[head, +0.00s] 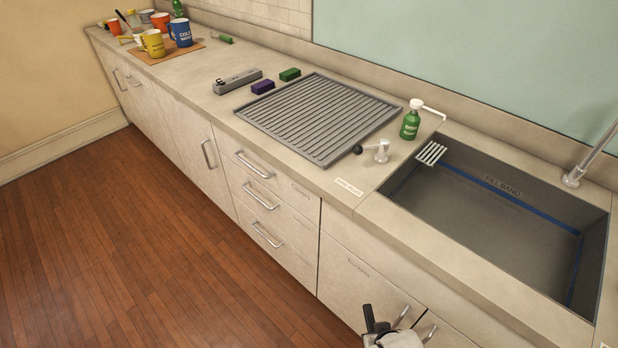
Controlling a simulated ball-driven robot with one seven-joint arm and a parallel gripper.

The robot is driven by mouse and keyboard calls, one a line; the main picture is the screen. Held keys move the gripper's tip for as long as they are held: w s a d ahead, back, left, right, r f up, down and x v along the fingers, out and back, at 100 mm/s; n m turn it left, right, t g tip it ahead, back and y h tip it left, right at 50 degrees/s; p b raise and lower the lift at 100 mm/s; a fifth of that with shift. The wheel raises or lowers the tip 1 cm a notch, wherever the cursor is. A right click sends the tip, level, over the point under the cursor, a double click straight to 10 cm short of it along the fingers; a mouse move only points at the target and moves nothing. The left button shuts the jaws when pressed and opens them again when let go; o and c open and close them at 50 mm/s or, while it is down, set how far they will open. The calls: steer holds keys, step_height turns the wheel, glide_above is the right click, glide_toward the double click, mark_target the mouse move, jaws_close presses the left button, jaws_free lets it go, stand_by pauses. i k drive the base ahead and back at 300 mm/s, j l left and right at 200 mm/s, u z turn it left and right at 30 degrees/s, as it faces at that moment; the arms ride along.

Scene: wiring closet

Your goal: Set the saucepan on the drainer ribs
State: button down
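The grey drainer (318,117) lies on the counter left of the sink, its raised ribs bare. I see no saucepan in the head view. My gripper (377,322) shows at the bottom edge, low in front of the cabinet doors and well below the drainer. It is partly cut off by the frame, so whether it is open or shut and whether it holds anything cannot be told.
The sink (480,230) looks empty, with a blue band on its wall. Purple (263,87) and green (290,74) sponges sit behind the drainer. Mugs (153,42) crowd the far left.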

mark_target(310, 106)
steer(key=i+j, duration=0.15)
steer(key=j, duration=0.2)
steer(key=i+j+z, duration=0.1)
steer(key=j, duration=0.2)
steer(key=i+j, duration=0.15)
steer(key=j, duration=0.2)
steer(key=i+j+z, duration=0.1)
steer(key=j, duration=0.25)
steer(key=i+j, duration=0.2)
steer(key=j, duration=0.15)
steer(key=i+j+z, duration=0.1)
steer(key=j, duration=0.25)
